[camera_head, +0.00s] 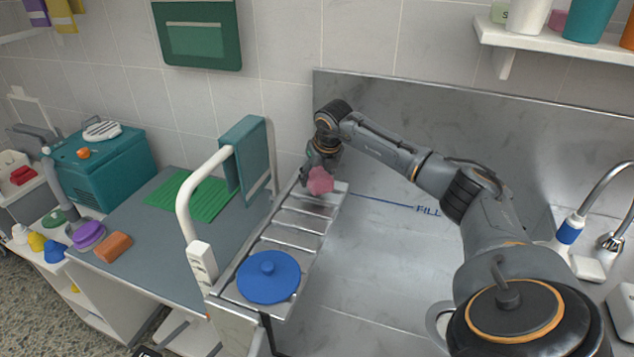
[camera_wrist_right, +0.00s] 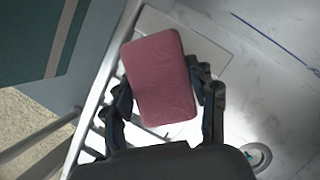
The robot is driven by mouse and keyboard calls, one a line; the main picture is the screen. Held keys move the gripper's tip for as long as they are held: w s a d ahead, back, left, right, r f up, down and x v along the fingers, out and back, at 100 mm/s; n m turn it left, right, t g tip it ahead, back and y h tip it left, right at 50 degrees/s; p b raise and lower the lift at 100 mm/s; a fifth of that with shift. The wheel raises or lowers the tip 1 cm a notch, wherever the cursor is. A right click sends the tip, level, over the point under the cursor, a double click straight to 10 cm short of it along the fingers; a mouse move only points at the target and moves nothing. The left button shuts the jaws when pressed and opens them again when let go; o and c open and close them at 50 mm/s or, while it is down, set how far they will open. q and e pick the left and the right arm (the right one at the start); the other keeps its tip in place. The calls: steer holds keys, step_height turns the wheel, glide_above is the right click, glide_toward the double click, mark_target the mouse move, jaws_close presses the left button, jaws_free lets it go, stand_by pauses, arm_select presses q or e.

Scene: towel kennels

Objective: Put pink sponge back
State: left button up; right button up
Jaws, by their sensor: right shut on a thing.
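The pink sponge (camera_head: 320,181) is held by my right gripper (camera_head: 318,166) above the far end of a slatted metal rack (camera_head: 296,221). In the right wrist view the sponge (camera_wrist_right: 160,78) is a pink block between the two fingers of my right gripper (camera_wrist_right: 163,95), which is shut on it. The sponge sits slightly tilted in that view.
A blue round lid (camera_head: 268,277) lies on the near end of the rack. A white rail (camera_head: 190,190) and a teal panel (camera_head: 244,158) stand left of it. A purple sponge (camera_head: 88,235) and an orange block (camera_head: 114,247) sit further left. The steel basin floor (camera_head: 385,260) is clear.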

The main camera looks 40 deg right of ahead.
step_height(320, 180, down, 2)
steer(key=shift+s+f+p, duration=0.1)
steer(key=shift+f+p, duration=0.1)
steer(key=shift+p, duration=0.1)
steer(key=shift+f, duration=0.15)
steer(key=shift+f, duration=0.1)
steer(key=o, duration=1.1)
steer(key=shift+r, duration=0.25)
steer(key=b+v, duration=0.2)
steer(key=v, duration=1)
